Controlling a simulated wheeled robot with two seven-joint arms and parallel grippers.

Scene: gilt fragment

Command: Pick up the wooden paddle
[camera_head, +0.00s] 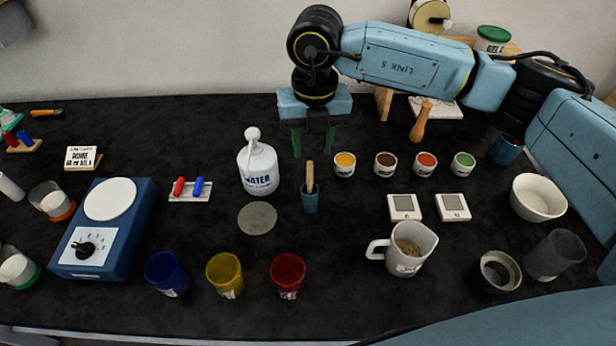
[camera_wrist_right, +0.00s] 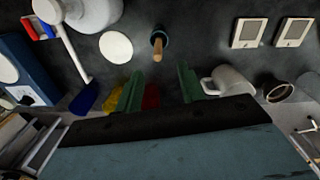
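The wooden paddle (camera_head: 310,176) stands nearly upright in a small blue cup (camera_head: 310,202) near the middle of the table. In the right wrist view the paddle (camera_wrist_right: 157,52) points toward my fingers, its foot in the cup (camera_wrist_right: 160,34). My right gripper (camera_head: 313,141) hangs fingers-down behind and above the paddle in the head view. Its two green fingers are apart with nothing between them; the open gripper also shows in the right wrist view (camera_wrist_right: 158,88). The paddle's lower end is hidden inside the cup. I do not see my left gripper.
The white water bottle (camera_head: 258,172) stands close left of the cup, beside a grey disc (camera_head: 257,218). Small paint pots (camera_head: 345,164) line up to the right. Blue, yellow and red cups (camera_head: 288,274) and a white mug (camera_head: 404,250) stand in front. A wooden pestle-like tool (camera_head: 421,122) stands behind.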

